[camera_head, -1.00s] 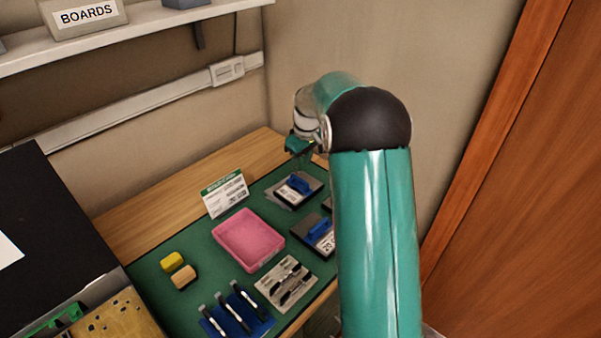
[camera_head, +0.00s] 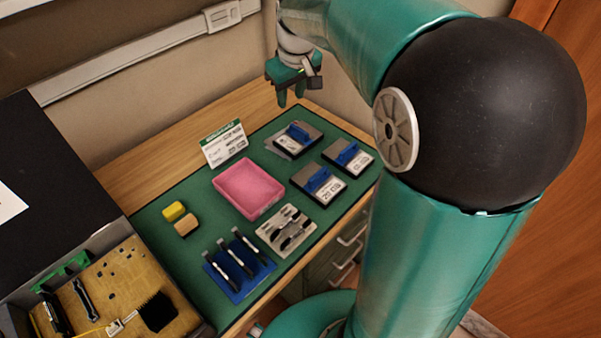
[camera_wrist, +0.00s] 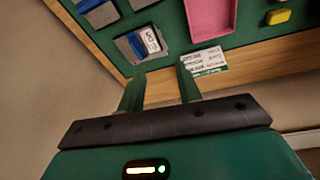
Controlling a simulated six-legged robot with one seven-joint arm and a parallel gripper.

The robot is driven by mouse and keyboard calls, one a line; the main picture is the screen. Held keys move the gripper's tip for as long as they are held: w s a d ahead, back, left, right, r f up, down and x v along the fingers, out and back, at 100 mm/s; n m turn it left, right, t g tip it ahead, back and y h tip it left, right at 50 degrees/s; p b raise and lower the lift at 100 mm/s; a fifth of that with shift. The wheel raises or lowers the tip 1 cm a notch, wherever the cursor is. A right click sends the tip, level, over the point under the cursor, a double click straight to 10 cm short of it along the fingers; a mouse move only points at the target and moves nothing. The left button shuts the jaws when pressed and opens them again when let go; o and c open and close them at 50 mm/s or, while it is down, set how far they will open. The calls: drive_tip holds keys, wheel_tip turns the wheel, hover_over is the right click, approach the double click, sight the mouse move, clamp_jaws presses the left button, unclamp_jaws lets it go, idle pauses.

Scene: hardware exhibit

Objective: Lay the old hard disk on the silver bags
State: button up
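Three dark drives with blue handles lie on the green mat (camera_head: 218,198). The front one (camera_head: 320,186) has a label that seems to read 20 GB; the right one (camera_head: 348,156) has a label too small to read. The back one (camera_head: 297,138) lies over something greyish, perhaps the silver bags (camera_head: 281,149); it also shows in the wrist view (camera_wrist: 143,42). I cannot tell for sure which drive is the old one. My gripper (camera_head: 290,98) is raised above the bench's back edge, behind the drives. In the wrist view its two fingers (camera_wrist: 160,82) are apart with nothing between them.
A pink tray (camera_head: 248,188) lies left of the drives, with a white and green card (camera_head: 224,145) behind it. Tools on a grey board (camera_head: 286,230) and a blue holder (camera_head: 238,268) lie in front. Yellow and tan blocks (camera_head: 174,211) sit left. A circuit board (camera_head: 110,300) is front left.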

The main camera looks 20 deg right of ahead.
drive_tip(key=s+a+m+t, duration=0.1)
drive_tip(key=s+a, duration=0.3)
drive_tip(key=s, duration=0.7)
drive_tip(key=s+a+m+t, duration=0.1)
drive_tip(key=s+a, duration=0.3)
drive_tip(key=s, duration=0.8)
drive_tip(key=shift+r+m+t, duration=0.25)
drive_tip(key=shift+m+t, duration=0.15)
